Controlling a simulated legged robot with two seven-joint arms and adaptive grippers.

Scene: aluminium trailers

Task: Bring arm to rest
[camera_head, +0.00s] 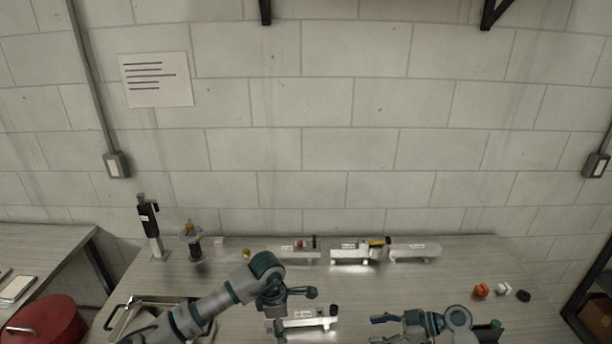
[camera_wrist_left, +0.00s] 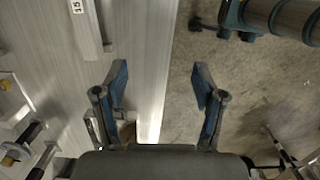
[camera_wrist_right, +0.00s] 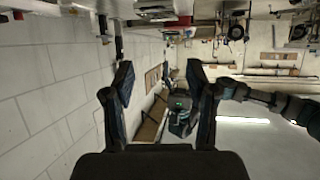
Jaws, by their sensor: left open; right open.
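My left gripper (camera_head: 294,308) is above the table's front middle, beside a small aluminium trailer (camera_head: 312,320). Its two fingers stand apart with nothing between them in the left wrist view (camera_wrist_left: 160,82), where the table edge and floor lie beyond. My right gripper (camera_head: 381,329) is further right at the front of the table, apart from the left one. In the right wrist view its fingers (camera_wrist_right: 158,78) are spread and empty, facing the wall and room. Part of my right arm is cut off by the head view's lower edge.
More trailers (camera_head: 412,250) stand in a row along the back of the table (camera_head: 470,262). A black upright tool (camera_head: 149,222) is at back left, and a metal tray (camera_head: 121,316) at front left. Small orange (camera_head: 480,291) and black (camera_head: 523,296) parts lie at right. A red round container (camera_head: 45,322) is far left.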

